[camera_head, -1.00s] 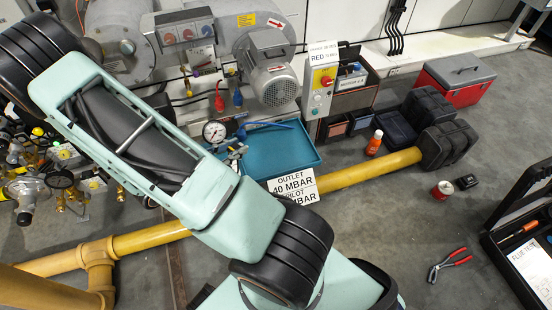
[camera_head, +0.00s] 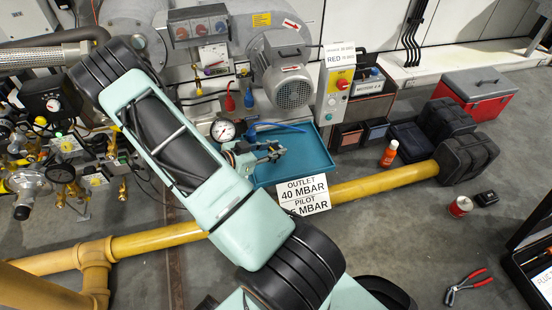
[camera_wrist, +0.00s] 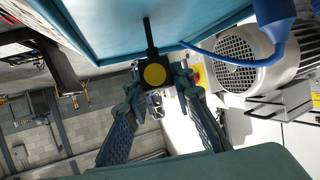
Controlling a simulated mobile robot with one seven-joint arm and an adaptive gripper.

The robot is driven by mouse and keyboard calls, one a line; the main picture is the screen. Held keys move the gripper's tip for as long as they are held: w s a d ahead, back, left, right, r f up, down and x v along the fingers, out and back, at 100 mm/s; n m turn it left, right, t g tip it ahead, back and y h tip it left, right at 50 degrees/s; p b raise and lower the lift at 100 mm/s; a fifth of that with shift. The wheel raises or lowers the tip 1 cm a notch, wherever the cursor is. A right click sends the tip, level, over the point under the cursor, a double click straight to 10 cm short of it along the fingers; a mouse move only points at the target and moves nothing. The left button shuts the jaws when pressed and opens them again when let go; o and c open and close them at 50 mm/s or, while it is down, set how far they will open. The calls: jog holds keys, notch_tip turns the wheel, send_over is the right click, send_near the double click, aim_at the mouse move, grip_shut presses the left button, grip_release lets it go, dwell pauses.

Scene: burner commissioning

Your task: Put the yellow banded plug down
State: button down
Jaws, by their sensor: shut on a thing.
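The yellow banded plug (camera_wrist: 155,75) shows in the wrist view as a dark body with a round yellow end face. It sits between the fingertips of my gripper (camera_wrist: 158,84), which is shut on it. A dark stem runs from the plug toward the teal surface at the top of that view. In the head view my gripper (camera_head: 268,152) is over the left part of the teal tray (camera_head: 312,160). The plug is too small to make out clearly there. I cannot tell whether it touches the tray.
A blue cable (camera_head: 285,127) lies across the tray's back. A pressure gauge (camera_head: 223,130) stands left of it, and a motor (camera_head: 288,80) behind. A yellow pipe (camera_head: 380,186) and an outlet sign (camera_head: 302,195) are in front. An orange bottle (camera_head: 389,154) stands right.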

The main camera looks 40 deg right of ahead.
aim_at(276, 161)
jog(key=shift+w+d+f, duration=0.1)
jog(key=shift+d+f, duration=0.2)
jog(key=shift+f, duration=0.2)
jog(key=shift+w+d+f+b, duration=0.1)
jog(key=shift+f+b, duration=0.25)
jog(key=shift+f, duration=0.5)
jog(key=shift+w+d+f+b, duration=0.1)
jog(key=shift+f+b, duration=0.25)
jog(key=shift+f, duration=0.45)
jog(key=shift+s, duration=0.1)
jog(key=shift+f, duration=0.15)
jog(key=c, duration=1.7)
grip_release()
jog(key=shift+r, duration=0.2)
jog(key=p+v, duration=0.3)
jog(key=v, duration=0.9)
